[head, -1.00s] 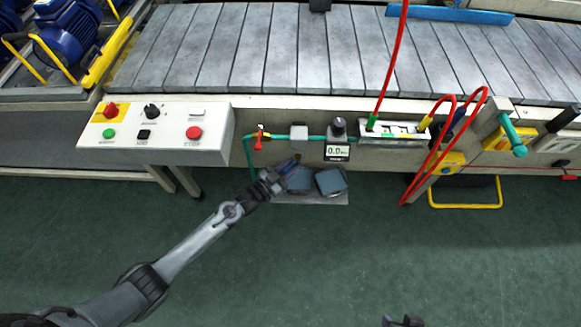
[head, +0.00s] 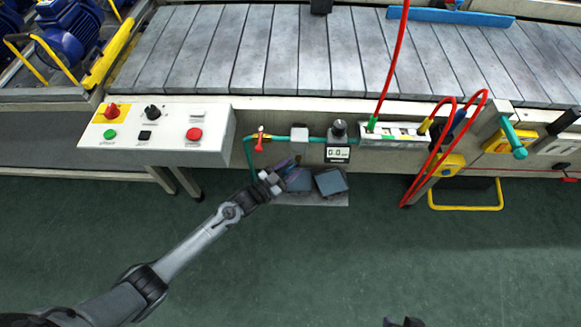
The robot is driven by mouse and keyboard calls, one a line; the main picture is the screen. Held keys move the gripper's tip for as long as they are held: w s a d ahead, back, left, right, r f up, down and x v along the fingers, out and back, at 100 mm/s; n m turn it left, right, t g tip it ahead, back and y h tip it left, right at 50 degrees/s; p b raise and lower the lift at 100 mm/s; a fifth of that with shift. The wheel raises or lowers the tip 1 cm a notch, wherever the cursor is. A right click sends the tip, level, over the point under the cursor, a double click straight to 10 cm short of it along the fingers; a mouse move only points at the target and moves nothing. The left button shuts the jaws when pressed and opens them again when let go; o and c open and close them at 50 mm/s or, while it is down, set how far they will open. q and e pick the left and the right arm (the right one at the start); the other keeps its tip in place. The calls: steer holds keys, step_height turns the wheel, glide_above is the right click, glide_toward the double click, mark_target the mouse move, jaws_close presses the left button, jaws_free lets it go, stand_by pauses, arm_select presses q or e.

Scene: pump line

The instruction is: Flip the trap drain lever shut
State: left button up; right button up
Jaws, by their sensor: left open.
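The grey trap block (head: 299,134) sits on the teal pipe below the conveyor, between a red-handled valve (head: 260,140) and a gauge. I cannot make out a drain lever on the trap; the area just below it is small and dark and partly behind my gripper. My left gripper (head: 284,172) is open, below and slightly left of the trap, in front of the pedals. I cannot tell whether it touches anything. A small part of my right gripper (head: 404,321) shows at the bottom edge; its fingers are not clear.
A digital gauge (head: 338,153) with a black knob stands right of the trap. Two dark pedals (head: 330,182) sit on a plate below. A control panel (head: 155,133) is at left. Red hoses (head: 425,165) hang at right. The green floor in front is clear.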

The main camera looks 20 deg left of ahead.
arm_select(q)
steer(key=p+v, duration=0.3)
steer(key=v, duration=0.7)
steer(key=shift+s+p, duration=0.25)
steer(key=shift+p, duration=0.05)
steer(key=shift+a, duration=0.15)
